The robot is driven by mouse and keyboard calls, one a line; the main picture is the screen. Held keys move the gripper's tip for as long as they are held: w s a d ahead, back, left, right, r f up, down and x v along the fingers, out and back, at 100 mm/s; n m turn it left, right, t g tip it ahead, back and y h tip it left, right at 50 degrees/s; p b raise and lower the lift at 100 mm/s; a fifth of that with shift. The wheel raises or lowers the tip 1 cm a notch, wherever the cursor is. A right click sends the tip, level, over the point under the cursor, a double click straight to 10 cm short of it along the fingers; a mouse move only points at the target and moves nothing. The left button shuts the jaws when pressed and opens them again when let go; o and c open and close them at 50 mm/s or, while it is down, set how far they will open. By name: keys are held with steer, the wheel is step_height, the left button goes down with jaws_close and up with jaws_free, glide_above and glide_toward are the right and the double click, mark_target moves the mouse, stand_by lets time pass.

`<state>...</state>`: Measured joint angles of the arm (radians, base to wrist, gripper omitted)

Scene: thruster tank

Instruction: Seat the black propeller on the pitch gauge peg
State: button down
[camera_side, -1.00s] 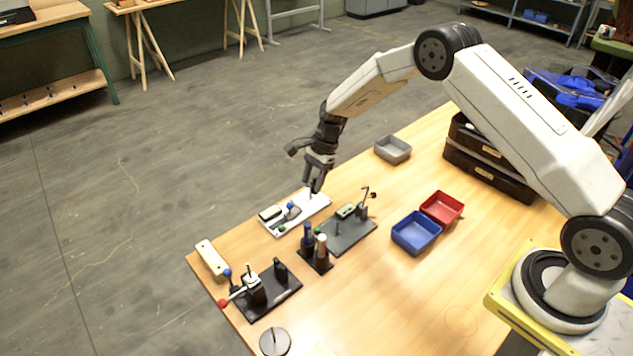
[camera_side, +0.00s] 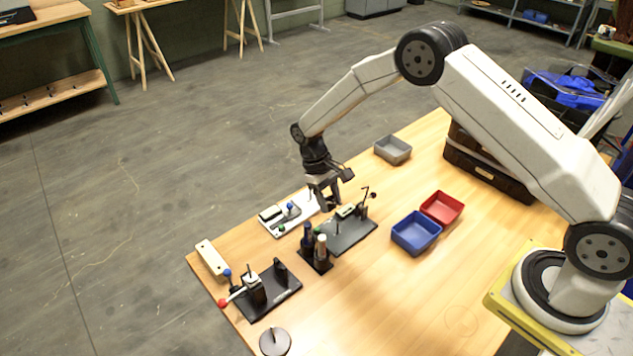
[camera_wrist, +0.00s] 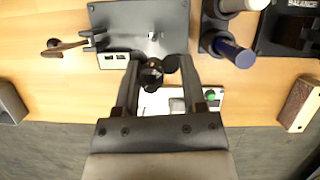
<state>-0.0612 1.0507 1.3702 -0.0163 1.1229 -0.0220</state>
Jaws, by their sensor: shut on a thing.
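My gripper (camera_side: 325,204) is shut on the black propeller (camera_wrist: 152,75), which shows between the fingertips in the wrist view. In the side view the propeller is a dark shape partly hidden by the fingers. A dark grey plate (camera_side: 352,239) with a short upright peg (camera_side: 338,228) and a lever at its far end looks like the pitch gauge. In the wrist view the plate (camera_wrist: 170,15) and its peg (camera_wrist: 152,35) lie just beyond the propeller. The propeller appears held above the bench, off the peg.
A white fixture (camera_side: 275,226) with blue and green knobs lies left of the gripper. Blue- and white-topped posts (camera_side: 315,262) stand nearby. A black balance fixture (camera_side: 280,303) is at front left. Blue (camera_side: 416,233), red (camera_side: 441,209) and grey (camera_side: 392,150) bins stand right and behind.

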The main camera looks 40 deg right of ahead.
mark_target(342, 236)
steer(key=s+n+h, duration=0.1)
steer(key=n, duration=0.2)
steer(key=n+t+h, duration=0.1)
steer(key=n, duration=0.1)
steer(key=s+r+n+h, duration=0.1)
steer(key=n, duration=0.2)
steer(key=shift+s+d+n+t, duration=0.25)
steer(key=shift+s+n+t, duration=0.05)
steer(key=shift+s, duration=0.05)
steer(key=shift+f, duration=0.2)
steer(key=shift+f, duration=1.85)
steer(key=shift+f, duration=2.7)
stand_by(1.6)
steer(key=shift+c, duration=0.4)
jaws_free()
